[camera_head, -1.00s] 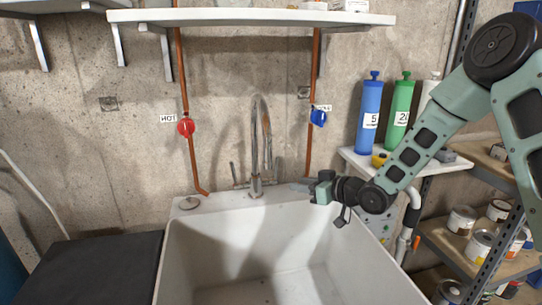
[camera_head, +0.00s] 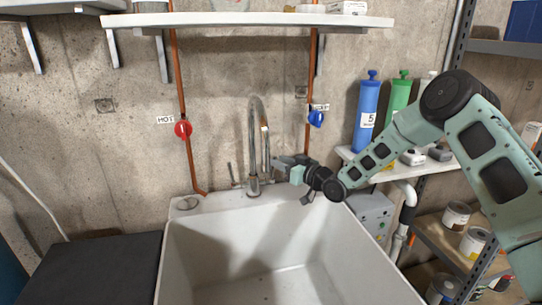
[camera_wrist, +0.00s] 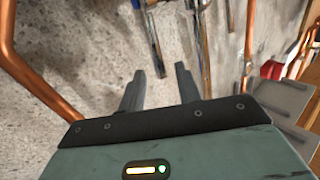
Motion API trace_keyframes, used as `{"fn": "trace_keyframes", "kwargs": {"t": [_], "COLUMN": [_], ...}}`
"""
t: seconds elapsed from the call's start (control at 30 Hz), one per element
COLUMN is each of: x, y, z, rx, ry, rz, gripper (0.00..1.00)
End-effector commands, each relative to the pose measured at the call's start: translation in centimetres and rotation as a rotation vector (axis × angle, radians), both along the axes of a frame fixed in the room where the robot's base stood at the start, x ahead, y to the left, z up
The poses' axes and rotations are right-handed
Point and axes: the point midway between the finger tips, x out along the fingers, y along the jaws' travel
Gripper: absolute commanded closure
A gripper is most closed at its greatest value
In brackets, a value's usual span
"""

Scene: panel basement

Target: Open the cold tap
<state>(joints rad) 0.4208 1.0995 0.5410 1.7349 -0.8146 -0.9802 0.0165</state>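The cold tap is a blue handle (camera_head: 316,118) on the right copper pipe, beside a small white label, on the wall above the sink. My gripper (camera_head: 276,162) is below and left of the blue handle, close to the right side of the chrome faucet (camera_head: 256,140), apart from the handle. In the wrist view my gripper (camera_wrist: 159,75) has its two fingers spread with nothing between them. I cannot make out the blue handle in the wrist view.
A red handle (camera_head: 183,129) marked HOT is on the left copper pipe (camera_head: 188,160); red also shows in the wrist view (camera_wrist: 271,70). A white sink (camera_head: 195,225) lies below. A shelf (camera_head: 240,20) hangs above. Blue and green bottles (camera_head: 367,112) stand at right.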

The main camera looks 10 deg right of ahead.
Motion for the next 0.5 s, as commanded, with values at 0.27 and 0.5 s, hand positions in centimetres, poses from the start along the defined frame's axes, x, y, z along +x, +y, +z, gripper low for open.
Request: {"fn": "trace_keyframes", "kwargs": {"t": [0.27, 0.5], "x": [3.2, 3.9], "y": [2.2, 2.6], "z": [0.1, 0.0], "rx": [0.002, 0.000], "ry": [0.000, 0.001], "rz": [0.000, -0.001], "gripper": [0.67, 0.67]}}
